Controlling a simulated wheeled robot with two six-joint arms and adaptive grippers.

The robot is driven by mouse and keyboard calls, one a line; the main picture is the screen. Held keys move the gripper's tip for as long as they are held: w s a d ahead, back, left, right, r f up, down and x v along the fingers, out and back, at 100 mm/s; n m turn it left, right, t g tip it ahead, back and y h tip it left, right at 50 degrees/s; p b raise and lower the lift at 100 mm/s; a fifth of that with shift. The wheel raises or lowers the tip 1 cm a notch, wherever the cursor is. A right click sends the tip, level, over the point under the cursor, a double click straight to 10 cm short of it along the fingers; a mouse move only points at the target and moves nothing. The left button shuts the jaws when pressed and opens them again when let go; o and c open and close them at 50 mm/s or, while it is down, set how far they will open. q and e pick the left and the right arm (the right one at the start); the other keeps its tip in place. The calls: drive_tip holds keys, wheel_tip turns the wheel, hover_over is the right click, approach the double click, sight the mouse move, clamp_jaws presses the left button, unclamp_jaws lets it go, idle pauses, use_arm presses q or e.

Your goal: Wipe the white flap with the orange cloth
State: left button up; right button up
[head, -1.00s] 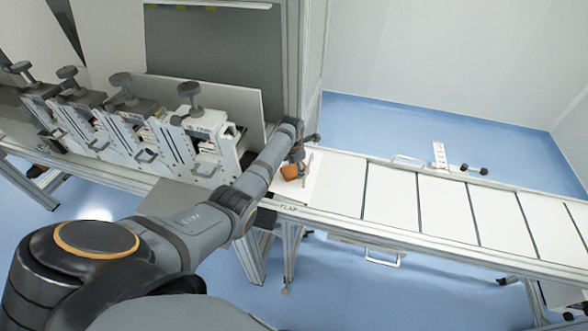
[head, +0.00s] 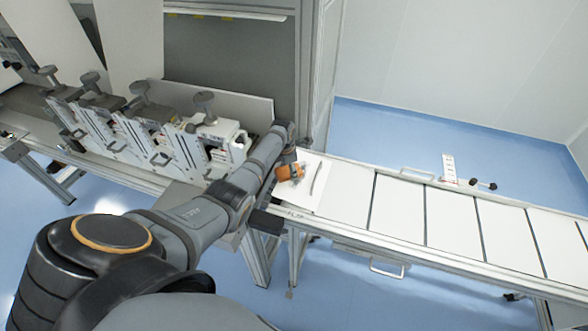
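The white flap (head: 309,195) is the pale panel at the left end of the white conveyor surface, beside the machine frame. My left arm comes in from the lower left and its gripper (head: 290,170) is over the left part of the flap. The orange cloth (head: 287,172) is at the gripper's end, held by it, at or just above the flap; contact cannot be told. The fingers are small and partly hidden by the cloth and the wrist. A thin dark handle-like bar (head: 316,178) stands on the flap to the right of the cloth. My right gripper is not in view.
A row of grey-white clamp units with knobs (head: 205,130) stands left of my wrist, close to the arm. White panels (head: 450,218) with dark gaps run to the right, clear on top. A small white block with black knobs (head: 450,168) sits along the far rail.

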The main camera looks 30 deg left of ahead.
use_arm(q)
drive_tip(key=b, duration=0.1)
drive_tip(key=w+b, duration=0.1)
drive_tip(key=shift+w+a+f+b, duration=0.1)
drive_tip(key=shift+w+f+b, duration=0.1)
drive_tip(key=shift+f+b, duration=0.2)
drive_tip(key=shift+w+b, duration=0.2)
drive_tip(key=shift+b, duration=0.1)
drive_tip(key=shift+w+r, duration=0.15)
drive_tip(key=shift+r, duration=0.1)
